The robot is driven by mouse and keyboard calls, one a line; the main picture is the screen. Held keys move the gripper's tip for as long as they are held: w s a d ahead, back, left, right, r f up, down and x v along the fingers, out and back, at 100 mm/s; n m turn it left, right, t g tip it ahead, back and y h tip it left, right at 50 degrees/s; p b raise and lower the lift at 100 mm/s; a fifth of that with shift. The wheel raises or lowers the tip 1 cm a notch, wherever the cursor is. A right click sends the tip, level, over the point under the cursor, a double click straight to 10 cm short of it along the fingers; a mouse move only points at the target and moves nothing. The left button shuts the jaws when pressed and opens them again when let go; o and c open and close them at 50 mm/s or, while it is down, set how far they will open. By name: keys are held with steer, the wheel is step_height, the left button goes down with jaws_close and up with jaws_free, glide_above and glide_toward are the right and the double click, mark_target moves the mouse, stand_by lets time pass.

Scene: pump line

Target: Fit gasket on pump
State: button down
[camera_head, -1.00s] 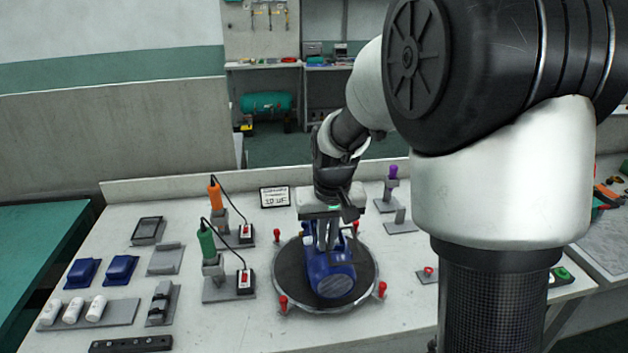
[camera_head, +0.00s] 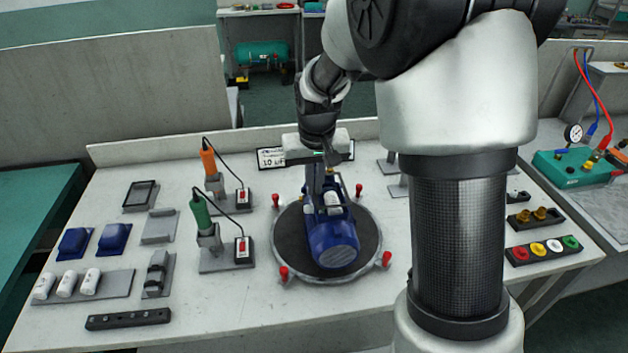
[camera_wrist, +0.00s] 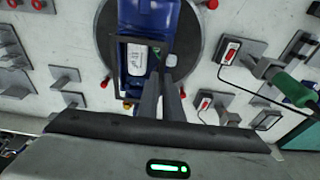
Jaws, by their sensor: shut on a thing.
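The blue pump (camera_head: 333,240) lies on a round dark turntable (camera_head: 285,240) in the middle of the bench. Another dark rectangular frame (camera_head: 141,195) lies on a holder at the left.
Red clamp knobs (camera_head: 284,273) ring the turntable. Orange (camera_head: 207,158) and green (camera_head: 199,207) corded tools stand left of it. Blue covers (camera_head: 114,239) and white cylinders (camera_head: 67,284) lie further left. Coloured buttons (camera_head: 537,249) are at the right.

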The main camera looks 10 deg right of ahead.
steer(key=shift+f+b, duration=0.6)
steer(key=shift+f, duration=0.6)
steer(key=shift+f, duration=0.1)
stand_by(0.4)
steer(key=c, duration=2.2)
jaws_free()
steer(key=shift+s+r+p, duration=0.2)
steer(key=shift+r+p, duration=0.5)
steer(key=shift+r, duration=0.4)
steer(key=shift+o, duration=0.4)
steer(key=o, duration=0.5)
